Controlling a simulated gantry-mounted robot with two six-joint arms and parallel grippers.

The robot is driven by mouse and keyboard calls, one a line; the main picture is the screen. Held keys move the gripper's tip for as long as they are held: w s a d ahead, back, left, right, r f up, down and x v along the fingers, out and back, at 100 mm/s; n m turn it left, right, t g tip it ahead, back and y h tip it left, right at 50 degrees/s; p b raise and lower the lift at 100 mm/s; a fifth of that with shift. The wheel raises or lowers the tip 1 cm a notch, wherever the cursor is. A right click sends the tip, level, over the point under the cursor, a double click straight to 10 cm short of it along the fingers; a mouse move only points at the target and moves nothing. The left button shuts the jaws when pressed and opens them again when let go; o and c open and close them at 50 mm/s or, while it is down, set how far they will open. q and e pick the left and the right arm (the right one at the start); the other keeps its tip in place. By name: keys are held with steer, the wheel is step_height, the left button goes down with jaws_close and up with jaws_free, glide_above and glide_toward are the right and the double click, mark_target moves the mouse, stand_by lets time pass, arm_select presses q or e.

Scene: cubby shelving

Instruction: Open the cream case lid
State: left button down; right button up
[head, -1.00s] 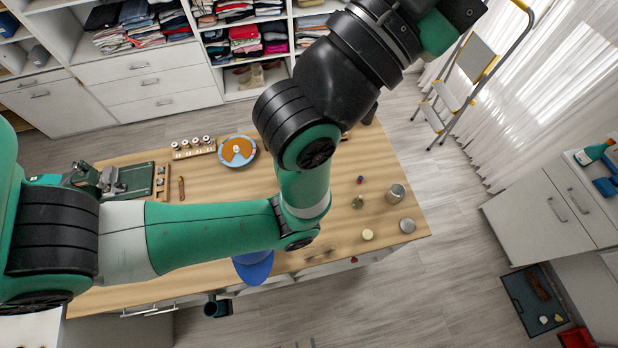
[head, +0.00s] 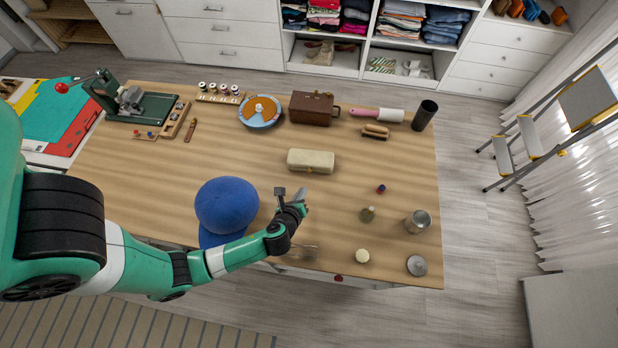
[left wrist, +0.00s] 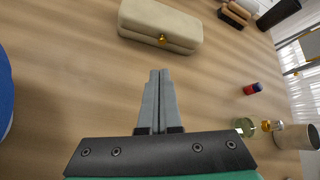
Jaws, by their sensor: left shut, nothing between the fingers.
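The cream case (head: 311,161) lies on the wooden table near its middle, a small oblong box with its lid down. In the left wrist view the cream case (left wrist: 160,24) is at the top, with a brass clasp (left wrist: 163,40) on the near side. My left gripper (head: 303,196) is just in front of the case, on the near side, apart from it. In the left wrist view its two grey fingers (left wrist: 159,78) are together with nothing between them, pointing toward the case. My right gripper is not in view.
A blue cap (head: 227,205) lies left of my left gripper. A brown box (head: 313,108) stands behind the case. A metal tin (head: 418,222), a glass jar (head: 367,214) and a small red-blue item (head: 381,189) are to the right. The table around the case is bare.

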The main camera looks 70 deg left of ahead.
mark_target(311, 161)
arm_select(q)
steer(key=shift+w+r, duration=0.1)
steer(key=shift+w, duration=0.1)
steer(key=b+x, duration=0.3)
steer(key=x, duration=0.7)
steer(key=shift+r, duration=0.1)
